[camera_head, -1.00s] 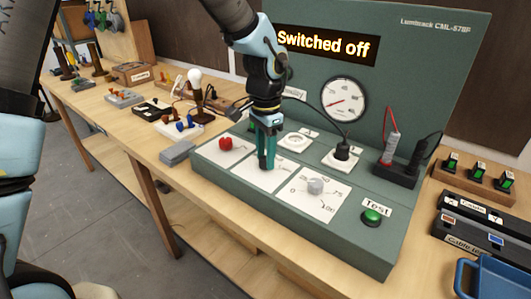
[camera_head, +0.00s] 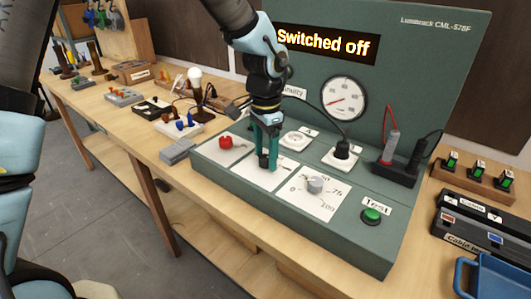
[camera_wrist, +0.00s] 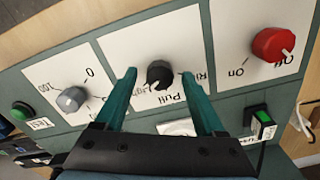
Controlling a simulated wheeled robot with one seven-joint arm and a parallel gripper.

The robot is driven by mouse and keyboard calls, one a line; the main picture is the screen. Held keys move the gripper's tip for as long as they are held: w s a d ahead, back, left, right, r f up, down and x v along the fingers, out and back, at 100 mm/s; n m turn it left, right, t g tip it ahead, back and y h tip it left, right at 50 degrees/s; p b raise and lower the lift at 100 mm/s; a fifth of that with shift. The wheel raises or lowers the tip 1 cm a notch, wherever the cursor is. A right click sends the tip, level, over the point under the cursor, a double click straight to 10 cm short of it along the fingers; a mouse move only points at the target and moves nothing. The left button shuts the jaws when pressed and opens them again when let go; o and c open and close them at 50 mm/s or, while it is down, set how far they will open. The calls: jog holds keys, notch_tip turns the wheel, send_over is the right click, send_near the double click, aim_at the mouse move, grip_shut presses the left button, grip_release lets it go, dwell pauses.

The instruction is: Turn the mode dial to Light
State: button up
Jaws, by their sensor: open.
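The mode dial is a black knob (camera_wrist: 160,75) on a white card (camera_wrist: 142,46) with printed words, of which "Pull" and part of "Light" can be read in the wrist view. Its pointer direction is hard to tell. My gripper (camera_wrist: 158,78) is open, with one teal finger on each side of the dial. The fingers look apart from the knob, with a gap on both sides. In the head view, my gripper (camera_head: 269,164) points down over the middle card, and the dark dial (camera_head: 263,159) shows partly behind the fingers.
On the same panel are a red On/Off knob (camera_head: 226,142), a grey numbered knob (camera_head: 315,185) and a green Test button (camera_head: 372,215). The display (camera_head: 325,43) reads "Switched off". A black plug (camera_head: 342,149) stands in a socket behind my gripper.

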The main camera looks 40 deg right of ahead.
aim_at(265, 157)
jog(key=shift+r, duration=0.1)
notch_tip(265, 157, up, 11)
jog(key=b, duration=0.2)
jog(key=shift+f, duration=0.2)
dwell(0.5)
jog(key=w+a+f+n, duration=0.2)
jog(key=w+a+n, duration=0.3)
jog(key=a, duration=0.4)
jog(key=w+a+f+n, duration=0.25)
jog(key=w+a, duration=0.35)
jog(key=a, duration=0.3)
jog(key=s+a+f+n, duration=0.1)
jog(key=a+n, duration=0.4)
jog(key=a, duration=0.6)
jog(key=s+a+f+n+t, duration=0.1)
jog(key=a+f+n, duration=0.2)
jog(key=a, duration=0.9)
jog(key=n, duration=0.3)
jog(key=shift+a+t, duration=0.15)
jog(key=shift+t, duration=0.15)
